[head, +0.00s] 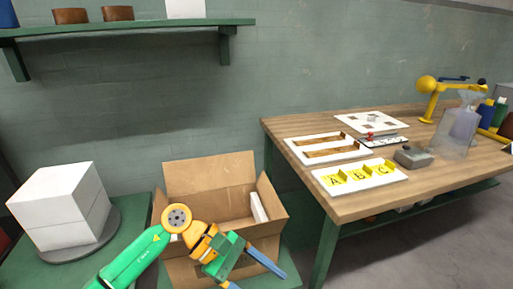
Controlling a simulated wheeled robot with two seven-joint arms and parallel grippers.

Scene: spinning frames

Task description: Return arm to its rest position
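My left arm, green with orange joints, comes in from the bottom left. My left gripper (258,279) is in front of the open cardboard box, low in the picture. Its two blue fingers are spread apart, with nothing seen between them; the lower finger is partly cut off by the bottom edge. My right arm and gripper are not in view.
The cardboard box (212,177) has its flaps up and a white item (258,207) inside. White boxes (60,208) stand on a round grey plate at left. A wooden workbench (300,125) at right holds white trays, a yellow lamp and a grey device. A green shelf (150,25) hangs above.

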